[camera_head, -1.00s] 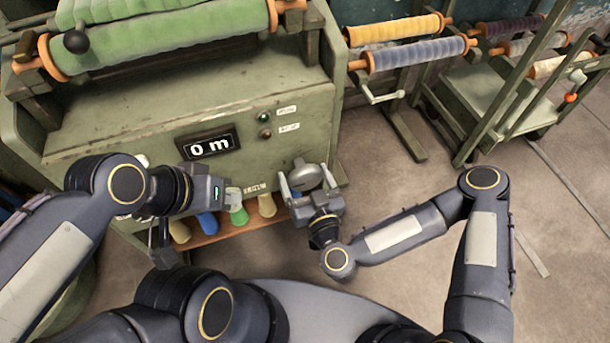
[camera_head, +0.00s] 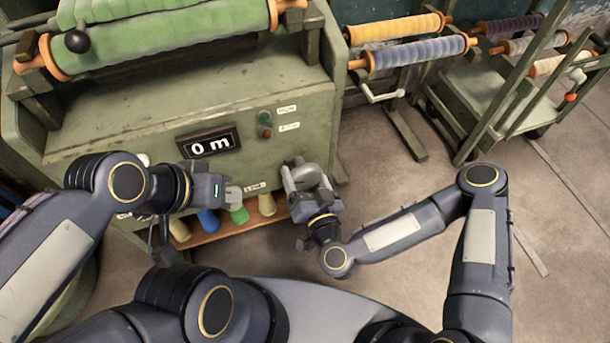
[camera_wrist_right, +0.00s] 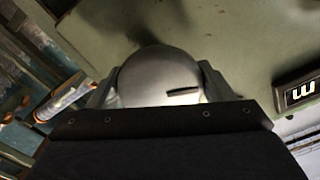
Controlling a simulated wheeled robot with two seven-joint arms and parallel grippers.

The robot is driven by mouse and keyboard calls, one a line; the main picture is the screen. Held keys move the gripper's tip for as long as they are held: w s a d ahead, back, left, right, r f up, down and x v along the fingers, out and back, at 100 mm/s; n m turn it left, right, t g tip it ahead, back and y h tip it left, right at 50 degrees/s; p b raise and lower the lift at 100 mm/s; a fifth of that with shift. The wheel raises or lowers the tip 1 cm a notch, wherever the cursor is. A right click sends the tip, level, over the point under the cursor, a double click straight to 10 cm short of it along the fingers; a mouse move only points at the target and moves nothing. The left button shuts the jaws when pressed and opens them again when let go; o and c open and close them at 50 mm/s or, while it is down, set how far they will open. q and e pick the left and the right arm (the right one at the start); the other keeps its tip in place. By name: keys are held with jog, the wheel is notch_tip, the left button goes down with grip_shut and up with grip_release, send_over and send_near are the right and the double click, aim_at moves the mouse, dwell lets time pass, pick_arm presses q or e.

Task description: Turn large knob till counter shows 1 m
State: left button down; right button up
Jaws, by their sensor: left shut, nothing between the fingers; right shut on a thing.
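The large knob (camera_head: 303,175) is a round grey metal knob on the lower right of the green machine front. My right gripper (camera_head: 304,179) is shut on it, a finger on either side. In the right wrist view the knob (camera_wrist_right: 160,76) shows between the fingers, with a dark slot mark on its face. The counter (camera_head: 209,145) is a black display that reads 0 m; part of it also shows in the right wrist view (camera_wrist_right: 298,93). My left gripper (camera_head: 232,192) is shut and empty, in front of the machine below the counter.
Several coloured cones (camera_head: 238,214) stand on a low shelf under the machine front, near my left gripper. A rack with yellow (camera_head: 395,29) and blue-grey rolls stands at the right.

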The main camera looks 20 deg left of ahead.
jog(key=m, duration=0.5)
jog(key=shift+r+m, duration=0.1)
jog(key=shift+m, duration=0.3)
jog(key=m, duration=0.4)
jog(key=shift+m, duration=0.4)
jog(key=shift+r, duration=0.1)
jog(key=o, duration=1)
jog(key=shift+a, duration=0.1)
jog(key=shift+s, duration=0.1)
jog(key=b+v, duration=0.1)
jog(key=v, duration=0.6)
jog(key=shift+s+d, duration=0.25)
